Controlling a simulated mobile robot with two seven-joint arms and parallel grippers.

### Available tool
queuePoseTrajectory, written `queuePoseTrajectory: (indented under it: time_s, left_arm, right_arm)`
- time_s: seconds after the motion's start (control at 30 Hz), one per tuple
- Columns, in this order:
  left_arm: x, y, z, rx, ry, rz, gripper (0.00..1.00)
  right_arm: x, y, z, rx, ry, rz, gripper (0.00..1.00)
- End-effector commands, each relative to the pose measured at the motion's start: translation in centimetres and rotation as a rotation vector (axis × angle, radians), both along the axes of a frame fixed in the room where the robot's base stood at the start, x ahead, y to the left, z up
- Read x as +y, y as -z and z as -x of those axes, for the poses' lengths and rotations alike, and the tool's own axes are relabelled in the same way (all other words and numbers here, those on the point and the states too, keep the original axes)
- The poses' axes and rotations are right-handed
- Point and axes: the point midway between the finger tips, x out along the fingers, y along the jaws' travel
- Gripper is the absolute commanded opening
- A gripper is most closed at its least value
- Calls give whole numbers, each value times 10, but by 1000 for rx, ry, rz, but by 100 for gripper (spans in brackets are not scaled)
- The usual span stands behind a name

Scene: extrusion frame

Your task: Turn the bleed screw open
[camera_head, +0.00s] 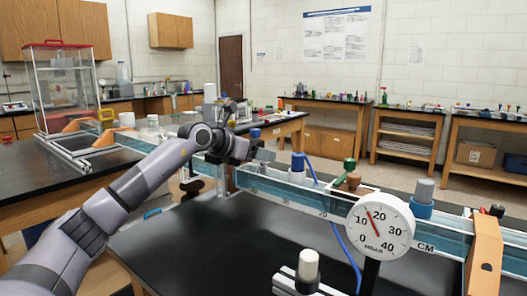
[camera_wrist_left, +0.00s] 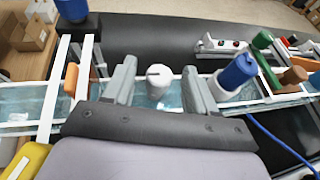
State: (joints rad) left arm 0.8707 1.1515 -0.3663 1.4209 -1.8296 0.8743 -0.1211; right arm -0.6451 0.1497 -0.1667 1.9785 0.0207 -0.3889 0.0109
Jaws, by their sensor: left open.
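A white round knob (camera_wrist_left: 158,82) with a dark slot line on its top stands upright on the blue-sided rail; I take it to be the bleed screw. In the left wrist view it sits between the two fingers of my open left gripper (camera_wrist_left: 160,88), with gaps on both sides. In the head view my left gripper (camera_head: 262,155) is over the blue rail (camera_head: 262,184), left of a blue-capped white fitting (camera_head: 297,168). I cannot make out the slotted knob there. My right gripper is not in view.
The blue-capped fitting stands close right of the fingers in the wrist view (camera_wrist_left: 236,76). A blue hose (camera_head: 345,245), green and brown valve parts (camera_head: 350,178), a dial gauge (camera_head: 380,228) and a white-topped post (camera_head: 309,266) stand further right. The black bench top (camera_head: 210,250) is bare front left.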

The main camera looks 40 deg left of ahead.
Motion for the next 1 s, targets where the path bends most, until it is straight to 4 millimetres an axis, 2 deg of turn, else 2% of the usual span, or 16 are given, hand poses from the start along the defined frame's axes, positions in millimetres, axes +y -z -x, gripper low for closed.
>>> queuePoseTrajectory:
  time_s: [0.2,0.5,0.53,0.67,0.7,1.0]
  left_arm:
    - [-2,5,-13,0,0,0,57]
    - [-2,7,-15,1,0,-1,57]
    - [-2,7,-15,1,0,-1,50]
    - [-2,7,-15,1,0,-1,8]
    - [-2,7,-15,1,0,-1,5]
    - [-2,6,-15,1,-23,-2,5]
  right_arm:
    - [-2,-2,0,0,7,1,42]
    - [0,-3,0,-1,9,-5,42]
    - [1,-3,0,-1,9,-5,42]
    - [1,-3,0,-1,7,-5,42]
    - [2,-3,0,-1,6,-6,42]
    - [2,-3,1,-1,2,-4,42]
